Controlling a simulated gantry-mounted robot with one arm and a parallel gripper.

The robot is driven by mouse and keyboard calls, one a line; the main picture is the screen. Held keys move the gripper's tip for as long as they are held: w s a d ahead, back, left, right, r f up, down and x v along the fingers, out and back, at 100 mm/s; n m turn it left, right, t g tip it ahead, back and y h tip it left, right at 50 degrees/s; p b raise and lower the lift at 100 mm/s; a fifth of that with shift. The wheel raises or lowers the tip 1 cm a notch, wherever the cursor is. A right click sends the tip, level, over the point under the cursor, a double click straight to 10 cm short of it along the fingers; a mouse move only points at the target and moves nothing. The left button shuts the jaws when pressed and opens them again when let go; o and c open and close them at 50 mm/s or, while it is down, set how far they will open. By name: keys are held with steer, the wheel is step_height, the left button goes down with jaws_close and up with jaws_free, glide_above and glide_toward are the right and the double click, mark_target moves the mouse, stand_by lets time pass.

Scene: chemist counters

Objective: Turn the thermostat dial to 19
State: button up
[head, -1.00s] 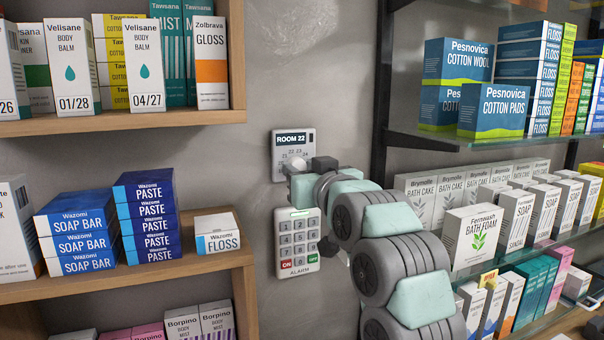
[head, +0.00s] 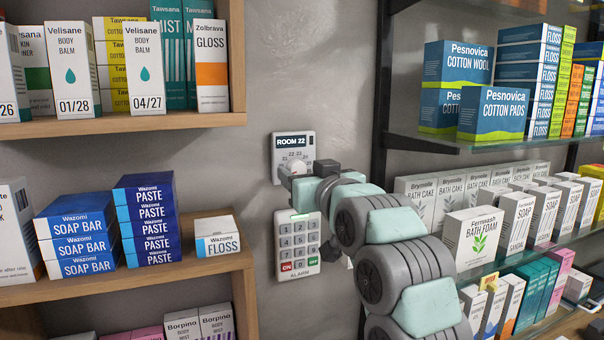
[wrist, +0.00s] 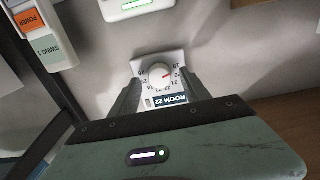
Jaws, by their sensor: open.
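The thermostat (head: 279,152) is a pale wall plate with a dark "ROOM 22" display and a round white dial (head: 297,168) below it. In the wrist view the thermostat appears upside down, with the dial (wrist: 159,74) facing me. No contact with the dial shows. In the head view my gripper (head: 302,174) partly covers the thermostat.
An alarm keypad (head: 299,240) is on the wall directly below the thermostat, close under my gripper. A wooden shelf (head: 215,257) with boxes stands to the left. Glass shelves (head: 430,143) with boxes stand to the right. Bare wall (head: 320,60) lies above the thermostat.

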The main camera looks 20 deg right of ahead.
steer(key=s, duration=1)
